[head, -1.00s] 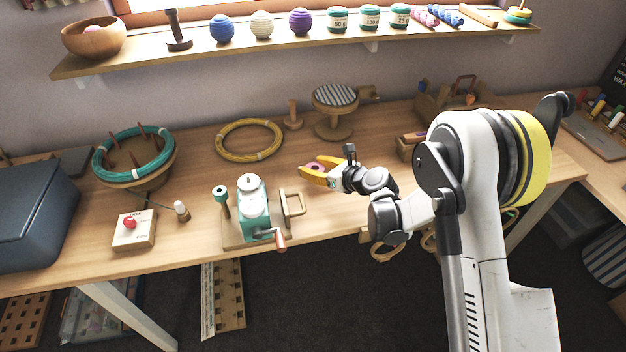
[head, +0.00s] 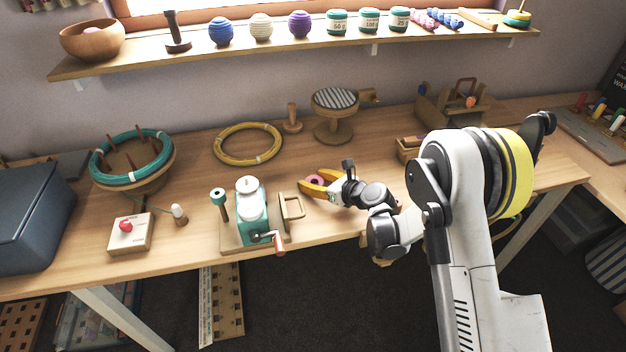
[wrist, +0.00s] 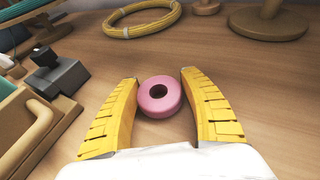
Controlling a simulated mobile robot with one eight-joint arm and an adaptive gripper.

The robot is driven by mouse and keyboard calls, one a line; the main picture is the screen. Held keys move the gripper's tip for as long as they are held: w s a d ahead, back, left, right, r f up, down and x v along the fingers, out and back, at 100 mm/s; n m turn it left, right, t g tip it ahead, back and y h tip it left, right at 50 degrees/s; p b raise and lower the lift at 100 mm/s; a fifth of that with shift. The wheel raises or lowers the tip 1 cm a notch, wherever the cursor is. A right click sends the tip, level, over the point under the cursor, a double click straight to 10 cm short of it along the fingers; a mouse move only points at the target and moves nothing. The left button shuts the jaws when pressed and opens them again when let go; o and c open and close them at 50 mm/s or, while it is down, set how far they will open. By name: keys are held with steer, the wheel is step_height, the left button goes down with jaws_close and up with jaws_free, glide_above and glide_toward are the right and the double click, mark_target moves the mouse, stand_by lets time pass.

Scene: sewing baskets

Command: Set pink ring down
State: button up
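The pink ring (wrist: 160,97) lies flat on the wooden table (wrist: 225,65), its hole facing up. It also shows in the head view (head: 315,180), small and partly covered by the fingers. My gripper (wrist: 159,76) has two yellow fingers, one on each side of the ring. In the head view my gripper (head: 312,182) is low over the table, right of the teal winder (head: 252,218).
A yellow hoop (head: 219,146) lies behind, left of a wooden peg (head: 292,120) and a striped round stand (head: 334,130). The winder's wooden handle (wrist: 28,138) is close on the left in the wrist view. Table right of the ring is bare.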

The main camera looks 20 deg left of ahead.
steer(key=shift+s, duration=0.2)
steer(key=p+v, duration=0.4)
steer(key=v, duration=0.8)
steer(key=shift+w+r, duration=0.1)
steer(key=shift+r, duration=0.05)
steer(key=shift+w+r, duration=0.1)
steer(key=shift+r, duration=0.2)
steer(key=s+d+r+n+h, duration=0.3)
steer(key=d+r+n, duration=0.2)
steer(key=d+r, duration=0.2)
steer(key=s+d+r+n+h, duration=0.2)
steer(key=d+r+n, duration=0.35)
steer(key=r, duration=0.25)
steer(key=s+d+r+n+h, duration=0.2)
steer(key=s+d+n, duration=0.4)
steer(key=s+d, duration=0.3)
steer(key=s+d+r+n+h, duration=0.2)
steer(key=s+d+n+h, duration=0.2)
steer(key=s+d+n, duration=0.3)
steer(key=s+d, duration=0.3)
steer(key=s, duration=0.1)
steer(key=shift+s+r+t+h, duration=0.2)
steer(key=shift+t+h, duration=0.1)
steer(key=shift+h, duration=0.1)
